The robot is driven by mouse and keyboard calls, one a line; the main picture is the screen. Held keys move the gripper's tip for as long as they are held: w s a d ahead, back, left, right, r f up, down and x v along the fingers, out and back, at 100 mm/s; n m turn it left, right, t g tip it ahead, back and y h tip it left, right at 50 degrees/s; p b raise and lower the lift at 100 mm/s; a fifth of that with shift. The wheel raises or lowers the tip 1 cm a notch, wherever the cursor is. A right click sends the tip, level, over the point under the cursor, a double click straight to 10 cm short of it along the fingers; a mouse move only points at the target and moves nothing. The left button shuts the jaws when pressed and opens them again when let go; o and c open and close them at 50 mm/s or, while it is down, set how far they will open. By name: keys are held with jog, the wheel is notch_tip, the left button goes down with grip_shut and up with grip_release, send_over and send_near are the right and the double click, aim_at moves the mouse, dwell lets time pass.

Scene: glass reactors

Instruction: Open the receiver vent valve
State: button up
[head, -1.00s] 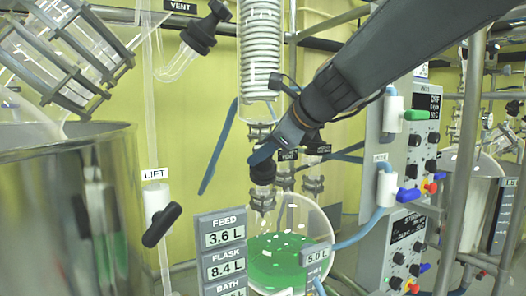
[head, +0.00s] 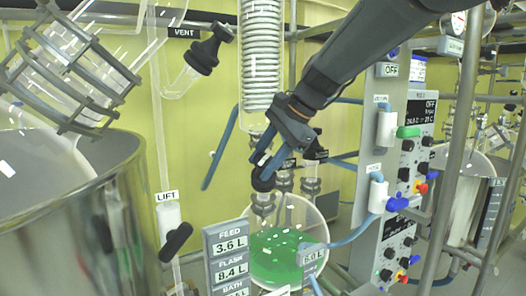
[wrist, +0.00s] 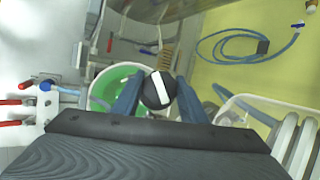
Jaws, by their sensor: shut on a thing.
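The receiver flask (head: 262,272) is a round glass vessel partly filled with green liquid, low in the middle of the head view. A round black valve knob (head: 263,184) sits on the glass fittings above it. My gripper (head: 266,170) is at this knob, coming down from the upper right. In the wrist view the black knob (wrist: 153,97), marked with a white stripe, sits between my two blue fingers (wrist: 158,98). The fingers are shut on its sides. The stripe runs nearly upright in that view. The valve below the knob is partly hidden.
Other glass fittings (head: 311,185) stand close to the right of the knob. A glass coil column (head: 261,60) rises behind. The readout panel (head: 228,262) stands front left, a large metal vessel (head: 75,215) far left, and control boxes (head: 412,160) on the right.

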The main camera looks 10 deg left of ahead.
aim_at(270, 159)
jog(key=n+g+h+p, duration=0.1)
jog(key=n+h+p, duration=0.1)
jog(key=n+p, duration=0.2)
jog(key=shift+r, duration=0.15)
jog(key=shift+n+g+h+p, duration=0.5)
jog(key=shift+n+h+p, duration=0.65)
jog(key=shift+n, duration=0.55)
jog(key=shift+f, duration=0.2)
jog(key=o, duration=1.1)
jog(key=shift+c, duration=0.2)
jog(key=shift+b+v, duration=1.35)
jog(key=shift+v, duration=2.55)
